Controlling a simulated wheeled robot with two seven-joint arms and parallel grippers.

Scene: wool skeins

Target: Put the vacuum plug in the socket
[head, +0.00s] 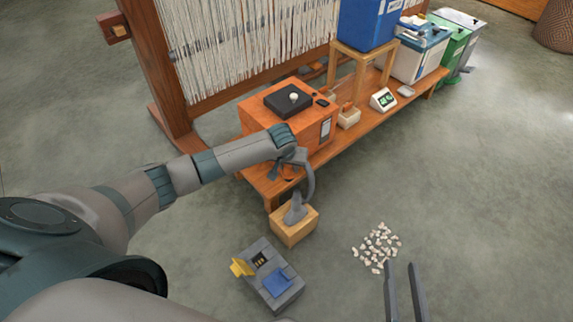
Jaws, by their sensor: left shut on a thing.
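My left gripper (288,172) is at the front of an orange box, at the near end of the low wooden bench. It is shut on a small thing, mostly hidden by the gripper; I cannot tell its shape. A grey curved piece (309,180) runs down from beside the gripper to a grey body (295,212) on a light wooden block (293,232). Neither plug nor socket can be clearly made out. My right gripper (403,268) shows at the bottom right as two dark fingers, apart and empty above the floor.
The orange box (262,108) carries a black plate with a white ball. A grey device (270,278) with blue and yellow parts lies on the floor, left of white scraps (376,247). A loom (240,45) stands behind the bench (372,122).

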